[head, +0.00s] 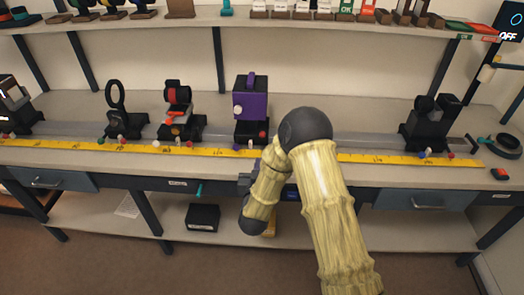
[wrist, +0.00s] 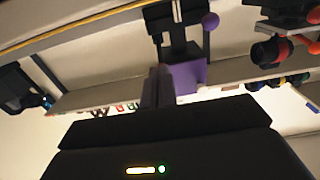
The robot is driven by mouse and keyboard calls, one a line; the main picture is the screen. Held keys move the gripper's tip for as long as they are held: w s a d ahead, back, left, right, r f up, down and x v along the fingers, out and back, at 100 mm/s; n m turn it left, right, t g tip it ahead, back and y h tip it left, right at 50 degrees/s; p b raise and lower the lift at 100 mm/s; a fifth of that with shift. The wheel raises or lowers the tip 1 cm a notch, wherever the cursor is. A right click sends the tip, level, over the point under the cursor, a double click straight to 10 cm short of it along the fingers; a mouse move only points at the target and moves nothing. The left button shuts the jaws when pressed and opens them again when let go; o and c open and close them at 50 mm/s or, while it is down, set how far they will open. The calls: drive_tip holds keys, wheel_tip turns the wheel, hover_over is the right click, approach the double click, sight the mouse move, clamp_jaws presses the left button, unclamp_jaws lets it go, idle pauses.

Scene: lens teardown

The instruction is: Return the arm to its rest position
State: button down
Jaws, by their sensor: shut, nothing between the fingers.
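My arm reaches up from the bottom of the head view and bends down again in front of the bench. My gripper (wrist: 160,72) shows in the wrist view as two dark fingers shut together with nothing between them. In the head view the arm's own links largely hide it. The purple block (head: 251,104) stands upright on the bench rail, behind and above my wrist in the head view. It also shows in the wrist view (wrist: 188,76), behind the fingertips; I cannot tell the gap between them.
The bench (head: 375,112) carries a rail with a black ring holder (head: 115,98), a red-and-black mount (head: 177,95) and a dark device (head: 430,121). A yellow ruler (head: 215,152) runs along the front. A shelf (head: 215,17) with small items is above. A black box (head: 202,217) sits below.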

drive_tip(key=shift+w+r, duration=0.1)
idle(0.3)
drive_tip(key=s+d+r+g, duration=0.3)
drive_tip(key=s+d+g, duration=0.55)
drive_tip(key=s, duration=0.45)
drive_tip(key=s+d+r+g, duration=0.4)
drive_tip(key=s+d+g, duration=0.3)
drive_tip(key=s+d, duration=0.45)
drive_tip(key=w+a+p+v, duration=0.1)
drive_tip(key=w+p+v, duration=0.1)
drive_tip(key=p+v, duration=1)
drive_tip(key=shift+r+y+p, duration=0.3)
drive_tip(key=shift+r+p, duration=0.3)
drive_tip(key=shift+p, duration=0.15)
drive_tip(key=shift+s, duration=0.1)
